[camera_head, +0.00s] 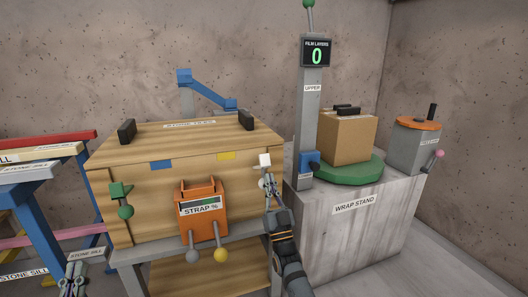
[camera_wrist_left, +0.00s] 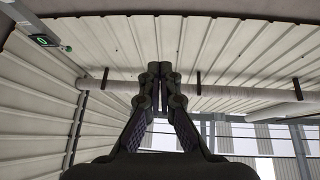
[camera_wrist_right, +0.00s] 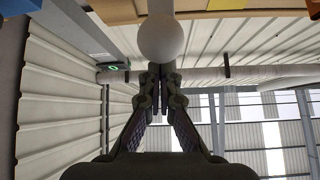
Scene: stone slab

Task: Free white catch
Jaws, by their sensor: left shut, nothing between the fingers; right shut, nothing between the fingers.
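The white catch (camera_head: 264,160) is on the front of a wooden chest (camera_head: 140,212), near its right edge. Its white block shows above my right gripper (camera_head: 268,184); the lower part is largely hidden behind the fingers. In the right wrist view a round white knob (camera_wrist_right: 161,38) is just beyond the closed fingertips (camera_wrist_right: 161,68); I cannot tell whether they touch it. My right gripper is shut and empty. My left gripper (camera_head: 75,268) is shut and empty, low at the left, away from the chest. It also shows in the left wrist view (camera_wrist_left: 160,68).
A green catch (camera_head: 120,190) is on the chest's left front. An orange strap box (camera_head: 200,190) with grey and yellow knobs sticks out between the catches. The wrap stand (camera_head: 350,235) stands right, with a post (camera_head: 308,120) and a carton (camera_head: 348,138). A rack (camera_head: 45,210) stands left.

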